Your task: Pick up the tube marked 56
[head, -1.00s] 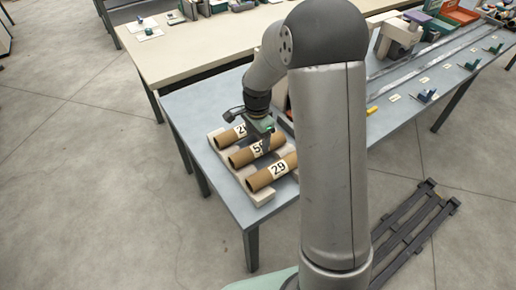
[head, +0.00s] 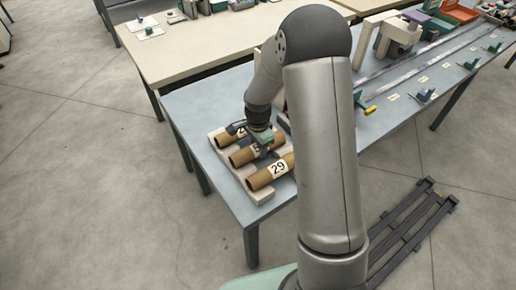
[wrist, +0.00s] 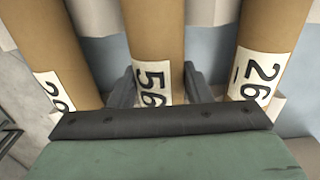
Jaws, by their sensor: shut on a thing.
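The tube marked 56 (wrist: 153,45) is a brown cardboard tube with a white label, in the middle of three tubes in the wrist view. In the head view this tube (head: 240,158) lies in the rack, its label partly hidden by my gripper. My gripper (wrist: 155,88) has one finger on each side of the tube at its label and is shut on it; it also shows in the head view (head: 262,148). The tube still appears to lie level with its neighbours. The pale rack (head: 262,197) holds the tubes on the grey-blue table.
The tube marked 29 (head: 262,178) lies on the near side, and the tube marked 26 (wrist: 275,35) on the far side, both close to my fingers. The blue-grey table (head: 228,185) has bare surface left of the rack. A beige bench (head: 200,55) stands behind.

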